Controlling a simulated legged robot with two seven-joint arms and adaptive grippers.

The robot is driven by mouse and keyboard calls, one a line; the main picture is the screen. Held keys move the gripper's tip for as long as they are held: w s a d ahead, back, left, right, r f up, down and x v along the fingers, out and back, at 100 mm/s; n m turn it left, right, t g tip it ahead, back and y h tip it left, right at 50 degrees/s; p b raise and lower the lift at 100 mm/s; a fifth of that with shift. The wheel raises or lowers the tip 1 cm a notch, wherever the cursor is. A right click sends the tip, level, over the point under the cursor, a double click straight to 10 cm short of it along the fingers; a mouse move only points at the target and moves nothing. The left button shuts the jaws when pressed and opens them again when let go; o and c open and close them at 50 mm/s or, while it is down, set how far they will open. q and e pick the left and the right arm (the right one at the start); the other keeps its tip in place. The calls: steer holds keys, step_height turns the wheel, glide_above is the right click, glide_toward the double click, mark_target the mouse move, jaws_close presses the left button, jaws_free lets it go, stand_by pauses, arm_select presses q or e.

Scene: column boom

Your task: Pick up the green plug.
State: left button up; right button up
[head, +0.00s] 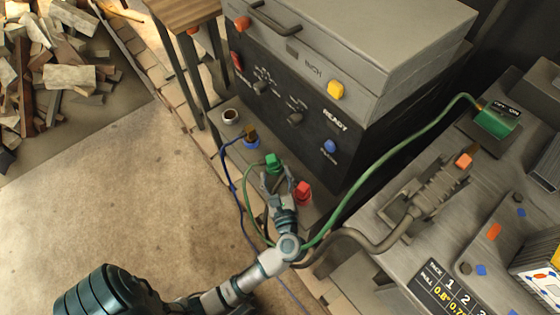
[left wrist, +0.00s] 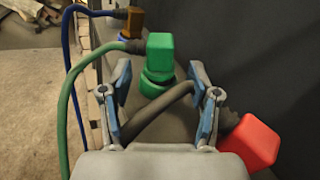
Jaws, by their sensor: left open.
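The green plug (head: 272,160) sits at the foot of the dark machine, with a green cable coming from it. In the left wrist view the green plug (left wrist: 160,52) is upright in a green ring-shaped socket (left wrist: 154,86), beyond my fingertips. My left gripper (head: 281,182) is just in front of it, open. In the wrist view the fingers of my left gripper (left wrist: 162,85) stand left and right of the plug's line, apart from it. A dark cable crosses between the fingers. My right gripper is not in view.
A red plug (head: 303,192) stands close to the right of my left gripper. A brown plug (head: 250,132) with a blue cable is behind left, beside an empty round white socket (head: 230,116). The dark machine (head: 300,110) walls off the back. A metal bench (head: 460,220) is at right.

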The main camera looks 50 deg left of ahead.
mark_target(273, 165)
arm_select(q)
steer(key=shift+w+a+r, duration=0.2)
steer(key=shift+w+a, duration=0.1)
steer(key=shift+a, duration=0.3)
steer(key=b+x, duration=0.1)
steer(key=x, duration=0.2)
steer(key=shift+w+a+f, duration=0.15)
steer(key=shift+w+a, duration=0.1)
steer(key=shift+a, duration=0.05)
steer(key=shift+w+a, duration=0.2)
steer(key=shift+a, duration=0.15)
jaws_close()
